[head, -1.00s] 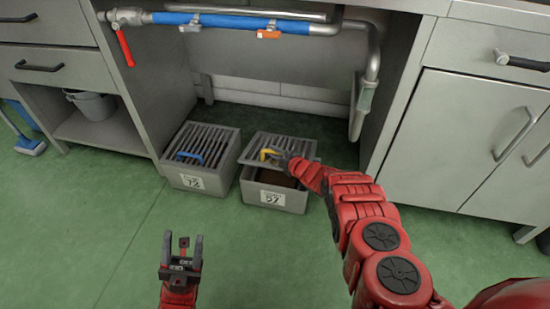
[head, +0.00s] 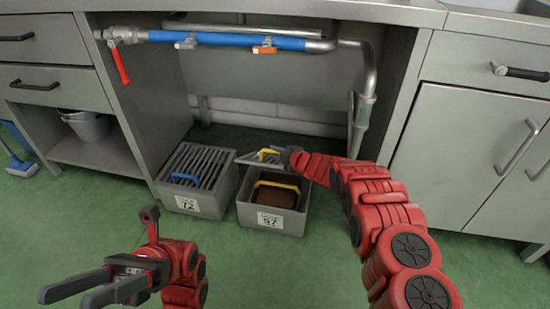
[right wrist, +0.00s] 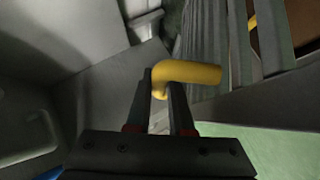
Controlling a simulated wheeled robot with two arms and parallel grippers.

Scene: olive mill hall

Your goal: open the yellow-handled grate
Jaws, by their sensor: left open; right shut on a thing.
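The yellow-handled grate (head: 248,158) is slid back or tilted up at the rear of the right grey box (head: 246,215), leaving most of that box uncovered. My right gripper (head: 286,154) is shut on its yellow handle (right wrist: 200,73); the right wrist view shows the handle between the fingers (right wrist: 162,90) and the grate's slats (right wrist: 215,45) beside it. Inside the box a brown thing (head: 276,197) with a yellow bar across it shows. My left gripper (head: 68,297) is open and empty at the lower left, well away from the boxes.
A left grey box (head: 202,205), labelled 72, stands close beside, its grate and blue handle (head: 186,178) in place. A pipe (head: 235,40) with a red lever runs above. Cabinets flank the recess. Green floor (head: 270,280) in front is clear.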

